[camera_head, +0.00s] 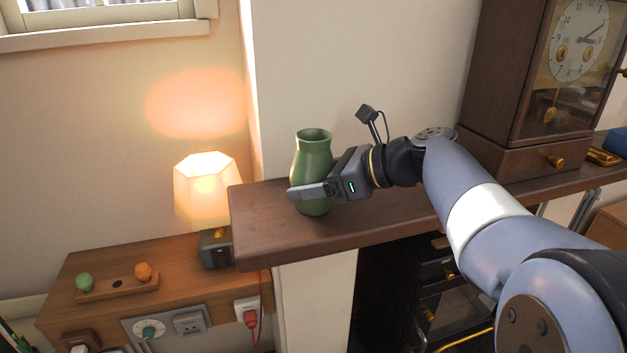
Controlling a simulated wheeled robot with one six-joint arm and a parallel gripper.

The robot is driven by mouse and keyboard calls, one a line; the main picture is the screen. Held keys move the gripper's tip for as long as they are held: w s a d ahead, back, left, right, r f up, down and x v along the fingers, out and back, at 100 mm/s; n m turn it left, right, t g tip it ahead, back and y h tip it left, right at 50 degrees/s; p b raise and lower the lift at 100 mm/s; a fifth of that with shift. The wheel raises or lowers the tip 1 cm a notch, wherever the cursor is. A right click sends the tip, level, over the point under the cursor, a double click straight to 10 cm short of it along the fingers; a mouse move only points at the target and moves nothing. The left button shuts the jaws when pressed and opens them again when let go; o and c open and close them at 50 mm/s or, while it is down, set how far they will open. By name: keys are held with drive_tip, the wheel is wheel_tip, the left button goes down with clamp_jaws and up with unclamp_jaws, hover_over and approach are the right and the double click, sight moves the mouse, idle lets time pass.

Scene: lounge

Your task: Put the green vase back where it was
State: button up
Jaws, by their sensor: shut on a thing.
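The green vase (313,158) is upright at the left end of the brown wooden shelf (270,232). My gripper (312,190) comes from the right and is shut on the vase's lower body, with one finger across its front. The other finger is hidden behind the vase. The vase's base appears to be at the shelf surface, but I cannot tell whether it rests there or is held just above.
A pendulum clock (500,100) stands on the shelf at the right. A lit lamp (205,192) stands left of the shelf on a lower wooden cabinet (90,262). The shelf is bare left of the vase, and a wall is behind it.

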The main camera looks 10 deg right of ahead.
drive_tip(key=o, duration=1.3)
drive_tip(key=shift+c, duration=0.2)
drive_tip(key=shift+s+d+r, duration=0.1)
drive_tip(key=shift+d+r, duration=0.05)
drive_tip(key=v, duration=1.1)
drive_tip(key=shift+s+d, duration=0.25)
